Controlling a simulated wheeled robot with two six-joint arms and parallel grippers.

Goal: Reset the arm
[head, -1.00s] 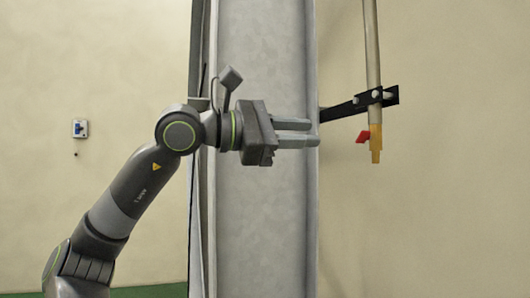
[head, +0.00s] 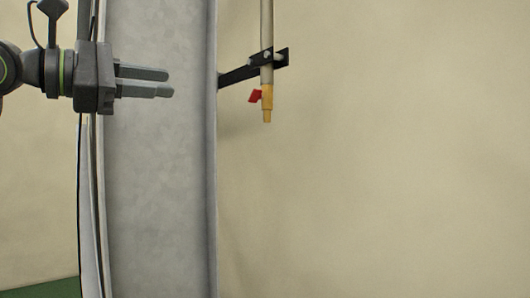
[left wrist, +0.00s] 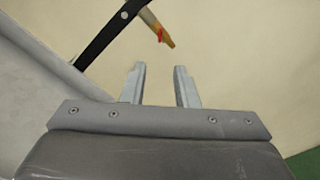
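My left gripper (head: 172,82) is at the upper left of the head view, in front of the grey column. Its two fingers point right and are empty. The left wrist view shows a clear gap between the fingertips (left wrist: 158,72). A pipe (head: 267,20) with a yellow end (head: 267,103) and a red valve handle (head: 254,96) hangs to the right of the gripper, apart from it. My right gripper is not in view.
A grey metal column (head: 160,190) stands behind the gripper. A black bracket (head: 245,73) runs from the column to the pipe. Green floor (head: 40,290) shows at lower left.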

